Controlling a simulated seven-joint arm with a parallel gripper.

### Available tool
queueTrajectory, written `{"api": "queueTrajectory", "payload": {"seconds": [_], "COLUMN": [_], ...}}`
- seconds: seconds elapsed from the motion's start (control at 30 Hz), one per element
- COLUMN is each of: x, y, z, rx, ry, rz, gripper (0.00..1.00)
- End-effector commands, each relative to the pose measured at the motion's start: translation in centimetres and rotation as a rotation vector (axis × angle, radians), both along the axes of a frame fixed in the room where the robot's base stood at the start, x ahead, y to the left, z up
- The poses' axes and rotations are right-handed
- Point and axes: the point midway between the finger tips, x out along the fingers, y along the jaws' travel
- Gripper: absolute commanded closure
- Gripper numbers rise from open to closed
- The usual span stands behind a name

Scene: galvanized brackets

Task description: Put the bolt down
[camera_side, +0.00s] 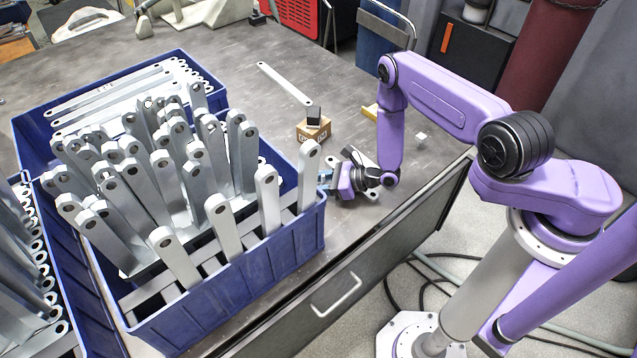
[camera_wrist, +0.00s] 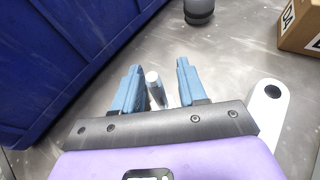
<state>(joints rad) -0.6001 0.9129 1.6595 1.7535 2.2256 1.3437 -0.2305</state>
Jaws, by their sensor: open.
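In the wrist view, the bolt (camera_wrist: 154,86) is a small silvery metal rod with a rounded end. It shows between the two blue fingers of my gripper (camera_wrist: 158,80), nearer the left finger, with a gap on its right. Its lower part is hidden behind the dark gripper plate. I cannot tell whether it stands or lies on the metal tabletop. My gripper is open. In the side view, my gripper (camera_side: 326,179) is low over the table beside the right end of the blue crate (camera_side: 265,260), and the bolt cannot be made out there.
The crate wall (camera_wrist: 60,60) is close on the left in the wrist view. A pale bracket (camera_wrist: 268,105) lies right of my gripper. A cardboard box (camera_side: 313,131) and a dark cylinder (camera_wrist: 198,11) are beyond. Another long bracket (camera_side: 285,83) lies on the open tabletop.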

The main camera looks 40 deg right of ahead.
Motion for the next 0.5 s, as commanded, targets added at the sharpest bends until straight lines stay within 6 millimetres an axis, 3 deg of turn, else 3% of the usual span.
{"api": "queueTrajectory", "payload": {"seconds": [0.23, 0.5], "x": [-1.1, -4.9], "y": [-1.1, -4.2], "z": [0.8, 2.8], "rx": [0.0, 0.003], "ry": [0.003, 0.003], "rz": [-0.004, -0.008], "gripper": [0.58, 0.58]}}
